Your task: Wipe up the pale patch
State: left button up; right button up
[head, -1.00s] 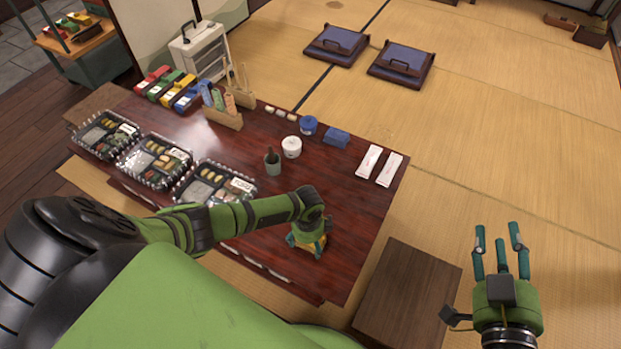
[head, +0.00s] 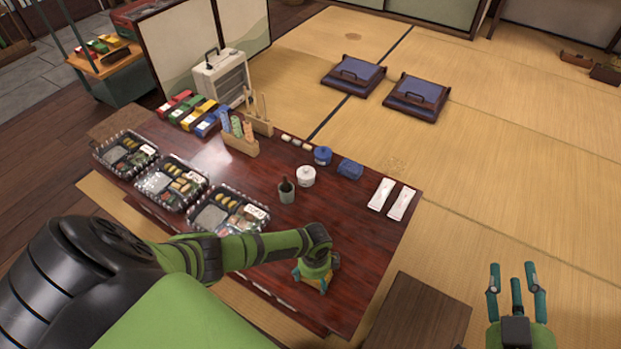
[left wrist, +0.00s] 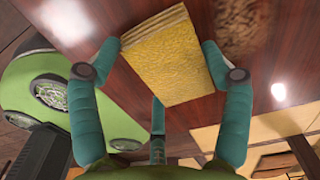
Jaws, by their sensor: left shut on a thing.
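My left gripper (head: 316,280) is low over the near right part of the dark red table (head: 345,225). A lighter brown, speckled patch (left wrist: 250,25) shows on the table beside the block in the wrist view. In the head view I cannot make this patch out near the gripper. My right gripper (head: 516,285) is open and empty, off the table at the right.
A faint speckled mark (head: 395,165) shows on the tatami.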

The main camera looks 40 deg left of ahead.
pick_arm(q)
jog(key=shift+w, duration=0.85)
jog(key=w+b, duration=0.3)
jog(key=shift+f, duration=0.2)
jog(key=shift+w+a+r, duration=0.1)
jog(key=shift+w, duration=0.3)
jog(key=w+b, duration=0.2)
jog(key=shift+w+b, duration=0.35)
jog(key=shift+b, duration=0.05)
jog(key=shift+w+a+b, duration=0.1)
jog(key=shift+w+b, duration=0.2)
jog(key=shift+w, duration=0.15)
notch_tip(320, 180, up, 6)
jog(key=p, duration=0.6)
